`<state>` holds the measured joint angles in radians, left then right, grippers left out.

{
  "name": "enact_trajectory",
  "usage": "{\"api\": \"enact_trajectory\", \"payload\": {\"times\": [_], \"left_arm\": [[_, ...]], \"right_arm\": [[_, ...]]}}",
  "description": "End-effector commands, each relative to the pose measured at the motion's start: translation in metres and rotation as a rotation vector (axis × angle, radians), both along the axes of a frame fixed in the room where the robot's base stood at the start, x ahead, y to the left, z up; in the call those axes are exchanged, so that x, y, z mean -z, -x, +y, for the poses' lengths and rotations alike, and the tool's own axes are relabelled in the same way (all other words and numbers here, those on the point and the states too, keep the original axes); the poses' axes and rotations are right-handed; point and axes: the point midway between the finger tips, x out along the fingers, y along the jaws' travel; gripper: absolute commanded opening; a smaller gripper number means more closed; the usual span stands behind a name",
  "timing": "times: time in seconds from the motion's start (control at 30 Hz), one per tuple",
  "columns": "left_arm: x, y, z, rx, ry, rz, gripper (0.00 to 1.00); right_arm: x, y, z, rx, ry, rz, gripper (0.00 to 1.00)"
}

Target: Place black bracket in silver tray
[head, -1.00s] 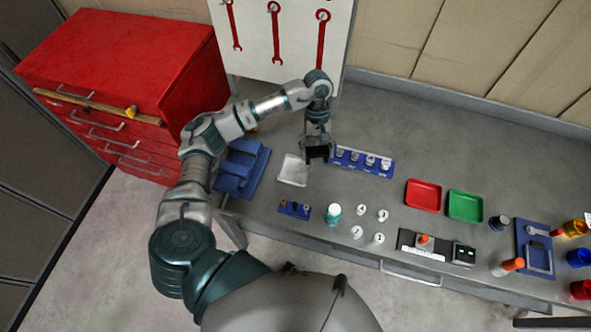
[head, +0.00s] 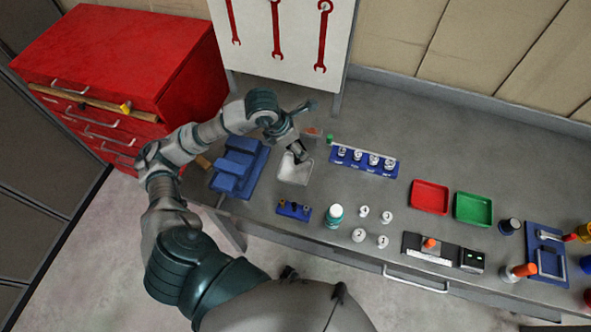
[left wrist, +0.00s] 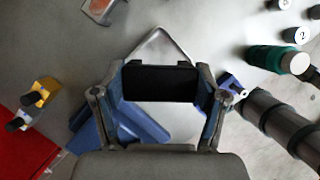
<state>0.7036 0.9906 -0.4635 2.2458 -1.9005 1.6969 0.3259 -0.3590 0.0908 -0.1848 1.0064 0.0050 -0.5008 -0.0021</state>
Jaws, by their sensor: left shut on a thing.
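My left gripper (head: 299,153) is over the back part of the silver tray (head: 293,178), on the left side of the workbench. In the left wrist view my left gripper (left wrist: 158,95) is shut on the black bracket (left wrist: 160,83), which sits between its two fingers. Behind the bracket, the rim of the silver tray (left wrist: 160,38) shows above and to the right of it. In the head view I cannot make out the bracket, and the gap between it and the tray is unclear. My right gripper is not in view.
A stepped blue block (head: 238,170) stands just left of the tray. A blue rack with several silver pieces (head: 362,160) is to the right, and a small blue holder (head: 294,210) is in front. Red (head: 430,196) and green (head: 473,209) trays lie further right.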

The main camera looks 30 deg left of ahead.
Motion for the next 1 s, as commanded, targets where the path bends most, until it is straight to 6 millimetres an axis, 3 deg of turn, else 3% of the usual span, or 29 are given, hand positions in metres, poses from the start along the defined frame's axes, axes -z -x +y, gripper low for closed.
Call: {"api": "enact_trajectory", "payload": {"times": [0.3, 0.47, 0.7, 0.9, 0.93, 1.0], "left_arm": [[0.052, 0.001, 0.003, -0.031, 0.002, 0.003, 0.17], [0.065, 0.001, 0.003, -0.029, 0.003, 0.001, 0.17], [0.097, 0.001, 0.001, -0.028, 0.002, 0.003, 0.17], [0.098, 0.001, 0.001, -0.027, 0.002, 0.000, 0.17], [0.099, 0.001, 0.001, -0.027, 0.001, 0.002, 0.78], [0.099, 0.001, 0.002, -0.027, 0.001, 0.002, 0.95]], "right_arm": [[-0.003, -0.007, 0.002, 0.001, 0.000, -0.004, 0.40], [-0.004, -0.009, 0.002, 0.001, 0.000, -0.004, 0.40], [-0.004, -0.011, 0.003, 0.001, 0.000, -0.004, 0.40], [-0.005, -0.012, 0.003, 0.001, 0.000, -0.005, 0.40], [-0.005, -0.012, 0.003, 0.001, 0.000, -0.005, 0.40], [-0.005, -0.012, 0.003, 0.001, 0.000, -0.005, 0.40]]}}
